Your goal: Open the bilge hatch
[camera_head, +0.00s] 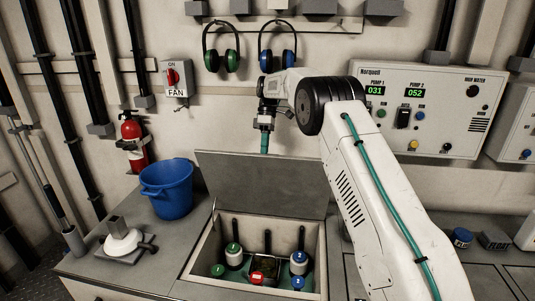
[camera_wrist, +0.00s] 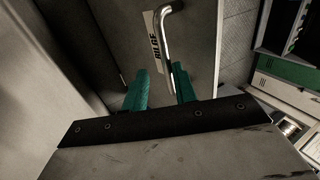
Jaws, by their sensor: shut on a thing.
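The grey bilge hatch lid (camera_head: 262,182) stands raised, tilted back behind its open compartment (camera_head: 207,245). In the wrist view the lid (camera_wrist: 122,30) fills the upper middle, with a "BILGE" label (camera_wrist: 157,45) and a bent metal handle (camera_wrist: 167,60) beside it. My gripper (camera_head: 265,143) points down at the lid's top edge in the head view. Its teal fingers also show in the wrist view (camera_wrist: 161,88), one on each side of the handle, shut on it. In the head view the handle is hidden behind the lid.
A blue bucket (camera_head: 167,188) and a grey-white fitting (camera_head: 123,240) stand left of the opening. Inside are green-topped (camera_head: 233,254) and blue-topped (camera_head: 299,260) parts and a red knob (camera_head: 257,278). Ear defenders (camera_head: 221,50) and a control panel (camera_head: 440,95) are on the wall behind.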

